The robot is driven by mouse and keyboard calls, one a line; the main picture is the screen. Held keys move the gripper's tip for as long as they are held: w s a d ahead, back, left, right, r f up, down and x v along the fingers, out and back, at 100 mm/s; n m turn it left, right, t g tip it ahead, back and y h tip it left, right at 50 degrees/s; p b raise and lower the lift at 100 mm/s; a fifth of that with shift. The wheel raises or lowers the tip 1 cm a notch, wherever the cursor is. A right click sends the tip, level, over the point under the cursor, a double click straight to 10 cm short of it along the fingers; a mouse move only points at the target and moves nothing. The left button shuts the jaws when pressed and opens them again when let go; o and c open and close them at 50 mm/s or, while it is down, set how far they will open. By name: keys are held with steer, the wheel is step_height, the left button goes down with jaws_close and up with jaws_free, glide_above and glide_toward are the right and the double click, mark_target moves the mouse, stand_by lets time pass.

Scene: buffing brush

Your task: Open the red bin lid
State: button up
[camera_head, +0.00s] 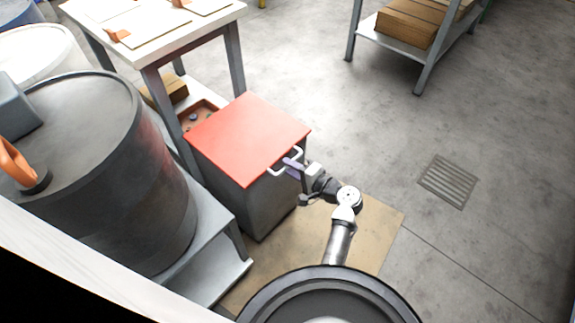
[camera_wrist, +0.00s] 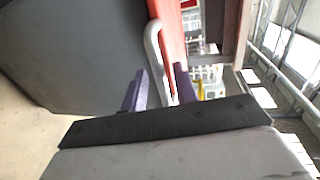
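The bin is a grey box (camera_head: 252,205) with a flat red lid (camera_head: 250,135), which lies closed on top. A white handle (camera_head: 274,172) sticks out from the lid's front edge. My gripper (camera_head: 292,165) is at this handle, its purple fingers beside the bar. In the wrist view my gripper (camera_wrist: 160,72) has its two fingers apart, with the white handle (camera_wrist: 153,45) running between them. I cannot tell whether either finger touches it. The red lid (camera_wrist: 172,30) shows just right of the handle, and the grey bin side (camera_wrist: 75,50) fills the left.
A large grey drum (camera_head: 105,170) stands left of the bin on a metal stand (camera_head: 215,262). A worktable (camera_head: 150,50) is behind it. A tan mat (camera_head: 375,235) lies below my arm. The floor to the right is clear around a drain grate (camera_head: 447,181).

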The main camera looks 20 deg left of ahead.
steer(key=shift+x, duration=0.9)
steer(key=shift+c, duration=0.2)
jaws_close()
